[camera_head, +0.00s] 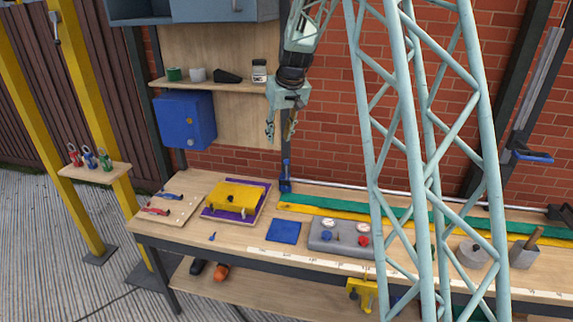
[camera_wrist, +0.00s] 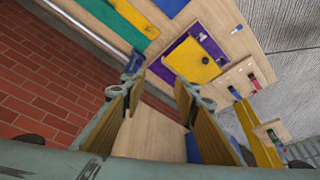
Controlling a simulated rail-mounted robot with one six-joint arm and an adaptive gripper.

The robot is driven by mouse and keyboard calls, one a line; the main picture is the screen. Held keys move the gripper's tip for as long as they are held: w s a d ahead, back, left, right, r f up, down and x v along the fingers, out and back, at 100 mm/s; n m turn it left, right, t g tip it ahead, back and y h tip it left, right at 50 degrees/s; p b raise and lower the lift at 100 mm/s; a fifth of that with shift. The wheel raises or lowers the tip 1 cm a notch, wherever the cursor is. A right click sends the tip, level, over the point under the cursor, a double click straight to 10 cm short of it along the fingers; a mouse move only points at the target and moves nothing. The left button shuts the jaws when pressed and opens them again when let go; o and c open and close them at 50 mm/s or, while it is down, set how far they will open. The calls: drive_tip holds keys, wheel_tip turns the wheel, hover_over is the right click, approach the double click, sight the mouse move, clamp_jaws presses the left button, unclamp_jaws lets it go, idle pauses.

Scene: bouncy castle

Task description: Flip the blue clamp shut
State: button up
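The blue clamp (camera_head: 170,196) appears to be the small toggle clamp with a blue handle on a wooden board at the left end of the bench. Its handle looks to lie low over the board; its exact state is too small to tell. It also shows in the wrist view (camera_wrist: 235,92). A red clamp (camera_head: 156,211) sits beside it on the same board (camera_head: 178,212). My gripper (camera_head: 280,135) is open and empty, high above the bench's back edge, well to the right of the blue clamp. Its fingers show apart in the wrist view (camera_wrist: 160,85).
A yellow block on a purple plate (camera_head: 247,213) lies right of the clamp board. A blue upright tool (camera_head: 285,178) stands at the back edge. A shelf (camera_head: 215,86) and blue box (camera_head: 187,119) hang on the wall. A small stand with coloured items (camera_head: 94,170) is at left.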

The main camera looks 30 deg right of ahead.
drive_tip(key=p, duration=0.4)
approach(287, 163)
wheel_tip(287, 163, up, 2)
drive_tip(key=shift+f, duration=0.5)
drive_tip(key=shift+f, duration=0.1)
drive_tip(key=shift+d+p+x, duration=0.15)
drive_tip(key=shift+p+x, duration=0.15)
drive_tip(key=shift+x, duration=3.05)
drive_tip(key=shift+d+p+x, duration=0.1)
drive_tip(key=shift+p+x, duration=0.2)
drive_tip(key=shift+x, duration=3.1)
clamp_jaws()
drive_tip(key=shift+w, duration=0.1)
